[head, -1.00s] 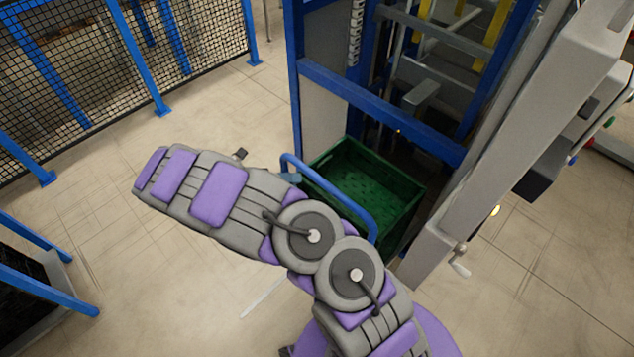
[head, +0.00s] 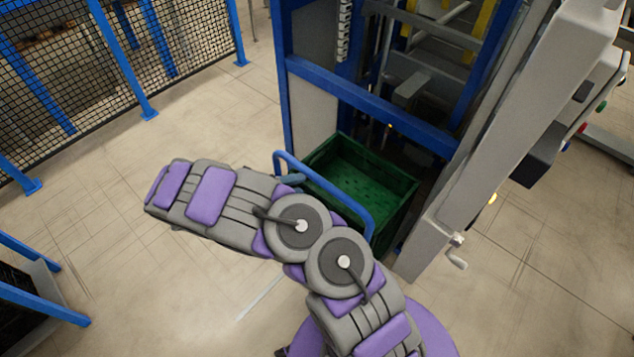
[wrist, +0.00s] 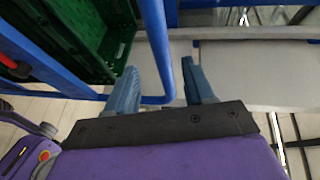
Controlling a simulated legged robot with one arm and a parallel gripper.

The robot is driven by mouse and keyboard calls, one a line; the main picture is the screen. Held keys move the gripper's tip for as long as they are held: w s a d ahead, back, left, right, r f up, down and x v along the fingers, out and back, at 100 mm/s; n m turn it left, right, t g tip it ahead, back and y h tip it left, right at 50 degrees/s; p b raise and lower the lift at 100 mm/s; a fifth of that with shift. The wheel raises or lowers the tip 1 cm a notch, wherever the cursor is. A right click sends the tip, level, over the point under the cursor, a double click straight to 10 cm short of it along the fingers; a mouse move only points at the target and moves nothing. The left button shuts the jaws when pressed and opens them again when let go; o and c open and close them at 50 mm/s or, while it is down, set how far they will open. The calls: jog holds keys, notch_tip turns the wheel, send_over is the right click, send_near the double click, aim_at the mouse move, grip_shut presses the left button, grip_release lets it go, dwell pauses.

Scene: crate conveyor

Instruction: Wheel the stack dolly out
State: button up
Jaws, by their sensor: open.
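The stack dolly's blue tubular handle (head: 325,193) stands in front of a green crate (head: 386,174) at the foot of the blue-framed machine. The dolly's base and wheels are hidden below the crate and behind my arm. In the wrist view my gripper (wrist: 159,68) is open, its two blue-grey fingers on either side of the handle bar (wrist: 153,28). I cannot tell whether a finger touches the bar. The green crate (wrist: 75,35) also shows at the upper left there. In the head view my gripper is mostly hidden by my arm, near the handle's left end.
The blue-framed machine (head: 370,104) surrounds the crate's back and sides. A grey column with a crank (head: 455,257) stands close on the right. A mesh fence (head: 60,80) runs along the upper left. Blue rails (head: 40,300) stand at the lower left. The floor (head: 110,240) between is clear.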

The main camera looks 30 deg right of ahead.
aim_at(319, 180)
jog(key=d, duration=0.2)
jog(key=d+f+b, duration=0.1)
jog(key=d, duration=0.5)
jog(key=shift+s+f+b, duration=0.2)
jog(key=shift+b, duration=0.1)
jog(key=shift+a, duration=0.15)
jog(key=shift+c, duration=0.7)
grip_shut()
